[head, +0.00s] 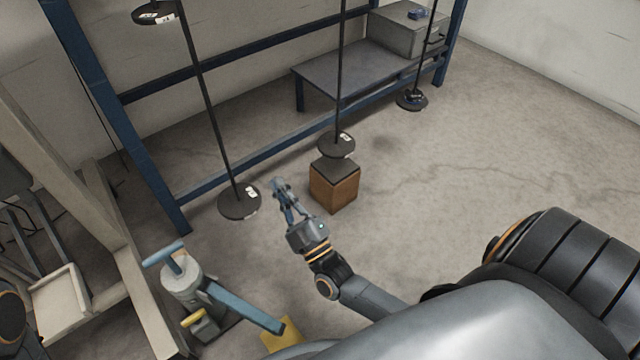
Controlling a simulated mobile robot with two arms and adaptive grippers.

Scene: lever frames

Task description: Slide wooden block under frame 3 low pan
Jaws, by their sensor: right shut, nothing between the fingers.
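The wooden block (334,190) stands on the concrete floor; its sides are brown and its top is dark. A round dark pan (335,144) hangs on a rod at the block's far edge in the picture; I cannot tell if they touch. Another low pan (239,202) hangs to the left, and a third (411,101) hangs farther back at the right. The pan labels are too small to read, so I cannot tell which is frame 3's. My right gripper (279,187) is shut and empty, left of the block and apart from it. My left gripper is out of view.
A blue steel frame (270,152) runs behind the pans, with a grey bench (335,82) and a grey box (408,30) at the back. A pale jack-like device with blue handles (182,280) stands at lower left. The floor to the right of the block is clear.

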